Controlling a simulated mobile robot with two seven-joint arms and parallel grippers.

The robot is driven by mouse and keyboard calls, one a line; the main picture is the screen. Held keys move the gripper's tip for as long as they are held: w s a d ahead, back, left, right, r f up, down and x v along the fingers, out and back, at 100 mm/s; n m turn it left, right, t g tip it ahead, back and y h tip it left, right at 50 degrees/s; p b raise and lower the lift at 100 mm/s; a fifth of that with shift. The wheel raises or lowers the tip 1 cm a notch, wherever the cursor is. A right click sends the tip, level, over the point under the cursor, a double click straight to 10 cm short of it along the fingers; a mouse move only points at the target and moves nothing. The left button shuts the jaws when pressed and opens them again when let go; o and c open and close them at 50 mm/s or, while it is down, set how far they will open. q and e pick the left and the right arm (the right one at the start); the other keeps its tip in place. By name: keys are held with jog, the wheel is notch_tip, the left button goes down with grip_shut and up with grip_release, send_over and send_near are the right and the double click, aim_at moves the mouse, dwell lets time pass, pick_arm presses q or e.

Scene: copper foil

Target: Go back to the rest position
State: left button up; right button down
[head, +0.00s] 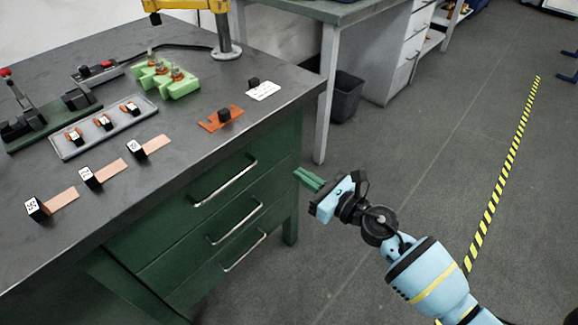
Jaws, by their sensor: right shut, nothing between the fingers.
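My right gripper (308,180) is in the head view, at the end of my light blue arm that comes in from the lower right. Its green fingers are shut with nothing between them. It hangs in free air just right of the green workbench (200,150), beside the drawer side and apart from it. My left gripper is not in view.
On the bench are copper strips (62,200) with black blocks, a grey tray (95,140), a green fixture (180,85), an orange piece (210,124) and a white card (263,91). A dark bin (345,97) stands behind. The floor at right is clear around a yellow-black stripe (505,165).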

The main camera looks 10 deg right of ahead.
jog(key=shift+v, duration=2.2)
